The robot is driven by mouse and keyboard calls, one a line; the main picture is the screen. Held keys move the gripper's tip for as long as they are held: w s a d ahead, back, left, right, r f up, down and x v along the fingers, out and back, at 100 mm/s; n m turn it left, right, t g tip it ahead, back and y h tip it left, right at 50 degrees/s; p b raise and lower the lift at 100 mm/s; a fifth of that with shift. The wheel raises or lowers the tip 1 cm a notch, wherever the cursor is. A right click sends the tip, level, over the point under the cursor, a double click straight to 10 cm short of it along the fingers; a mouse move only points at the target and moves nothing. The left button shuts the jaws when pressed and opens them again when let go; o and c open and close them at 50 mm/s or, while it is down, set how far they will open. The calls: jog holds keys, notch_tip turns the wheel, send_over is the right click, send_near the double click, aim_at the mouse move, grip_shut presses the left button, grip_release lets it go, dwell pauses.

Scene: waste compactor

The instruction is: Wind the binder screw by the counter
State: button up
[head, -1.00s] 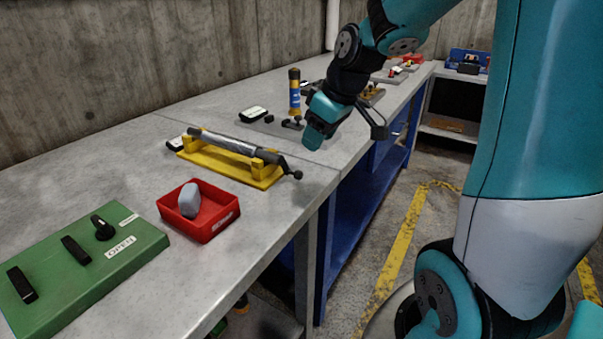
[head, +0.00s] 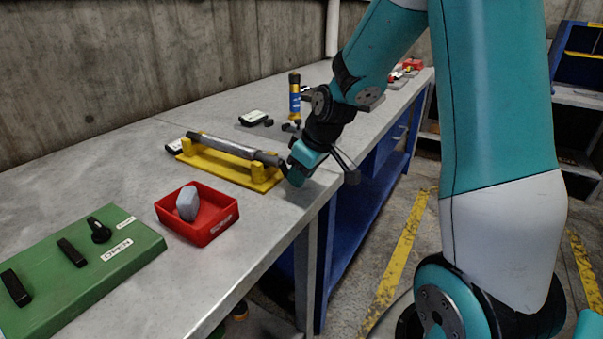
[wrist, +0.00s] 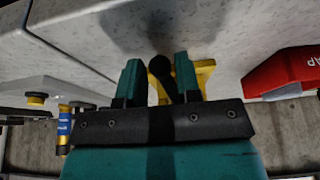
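The binder screw (head: 228,147) is a grey rod lying in a yellow cradle (head: 226,170) on the bench, with a crank at its right end. In the wrist view the dark crank handle (wrist: 161,72) with its round knob stands between my two teal fingers. My gripper (head: 297,174) is at the crank end of the screw and hides most of the crank in the head view. In the wrist view my gripper (wrist: 159,74) is open around the handle, with narrow gaps showing. A small white-faced device (head: 174,147), perhaps the counter, is partly hidden behind the cradle; its reading is illegible.
A red tray (head: 213,232) with a grey lump (head: 188,203) sits in front of the cradle. A green panel (head: 95,280) with black controls lies nearer. A blue and yellow canister (head: 294,97) and another white-faced device (head: 253,117) stand beyond. The bench's front edge is close by.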

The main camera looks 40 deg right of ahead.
grip_shut()
jog(key=shift+s+r+g+y+p, duration=0.1)
jog(key=shift+g+y+p, duration=0.4)
jog(key=shift+p, duration=0.5)
jog(key=shift+a+f+m+y+p, duration=0.25)
jog(key=shift+f+m+y+p, duration=0.1)
jog(key=shift+y, duration=0.35)
jog(key=shift+o, duration=2)
grip_release()
jog(key=p+v, duration=0.1)
jog(key=v, duration=1.6)
jog(key=shift+r+p, duration=0.25)
jog(key=shift+p, duration=0.15)
jog(key=shift+d, duration=0.1)
